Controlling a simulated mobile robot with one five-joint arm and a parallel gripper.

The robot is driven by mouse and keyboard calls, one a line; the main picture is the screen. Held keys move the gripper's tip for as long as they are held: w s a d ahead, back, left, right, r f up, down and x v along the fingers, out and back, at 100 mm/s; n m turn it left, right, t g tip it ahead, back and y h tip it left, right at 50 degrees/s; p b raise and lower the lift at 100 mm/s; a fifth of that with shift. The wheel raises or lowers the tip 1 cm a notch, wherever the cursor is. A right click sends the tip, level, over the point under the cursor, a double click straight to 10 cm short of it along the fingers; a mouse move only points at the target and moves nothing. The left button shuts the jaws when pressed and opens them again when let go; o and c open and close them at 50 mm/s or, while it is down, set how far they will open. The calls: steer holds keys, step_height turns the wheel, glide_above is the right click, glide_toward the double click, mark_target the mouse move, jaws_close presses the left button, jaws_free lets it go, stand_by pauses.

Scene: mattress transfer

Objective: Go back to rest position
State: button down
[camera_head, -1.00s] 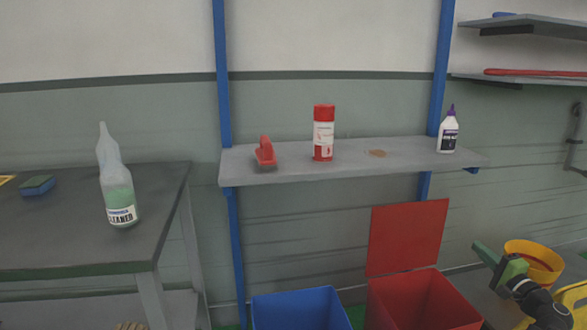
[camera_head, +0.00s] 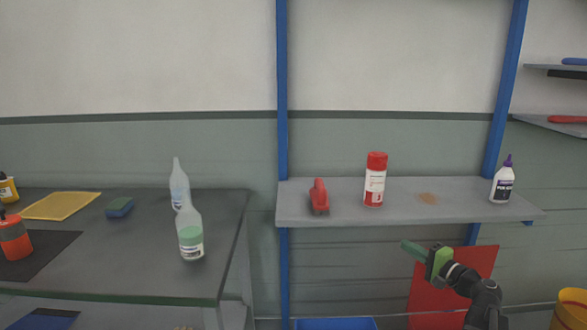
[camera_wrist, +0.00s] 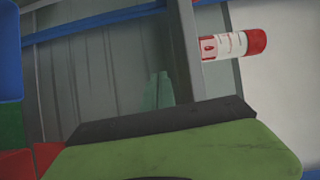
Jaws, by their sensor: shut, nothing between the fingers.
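My gripper (camera_head: 418,252), with green fingers, is shut and empty. It is raised in front of the red lid panel (camera_head: 478,262), below the front edge of the wall shelf (camera_head: 395,216). In the wrist view my green gripper (camera_wrist: 165,145) fills the lower part. The red and white can (camera_head: 375,182) stands upright on the shelf, above and apart from my gripper. It also shows sideways in the wrist view (camera_wrist: 230,46).
The shelf also holds a red-handled brush (camera_head: 319,196) and a white purple-capped bottle (camera_head: 502,181). A dark table (camera_head: 130,255) at left carries a cleaner bottle (camera_head: 190,232), a blue-green sponge (camera_head: 119,207) and a yellow cloth (camera_head: 62,206). A blue bin (camera_head: 335,324) stands below the shelf.

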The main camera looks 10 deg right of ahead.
steer(key=w+a+r+n+g+y+p, duration=0.1)
steer(key=w+a+r+n+g+p, duration=0.15)
steer(key=a, duration=0.55)
steer(key=w+a+r+n+g+y+p, duration=0.1)
steer(key=a+r+n+g+y+p, duration=0.15)
steer(key=a, duration=0.55)
steer(key=s+a+n+g+h+p, duration=0.1)
steer(key=s+a+n+g+p, duration=0.3)
steer(key=a, duration=0.6)
steer(key=s+a+n+g+p, duration=0.1)
steer(key=a+g+p, duration=0.1)
steer(key=a+p, duration=0.65)
steer(key=s+a+f+n+g+h+p, duration=0.2)
steer(key=s+a+f+n+g+h, duration=0.15)
steer(key=s+a, duration=0.2)
steer(key=s+d+f+g+h, duration=0.2)
steer(key=s+d+h, duration=0.3)
steer(key=d, duration=0.6)
steer(key=shift+s+f+h, duration=0.3)
steer(key=shift+s+f, duration=0.05)
steer(key=shift+f, duration=0.15)
steer(key=shift+m, duration=0.25)
steer(key=shift+d, duration=0.1)
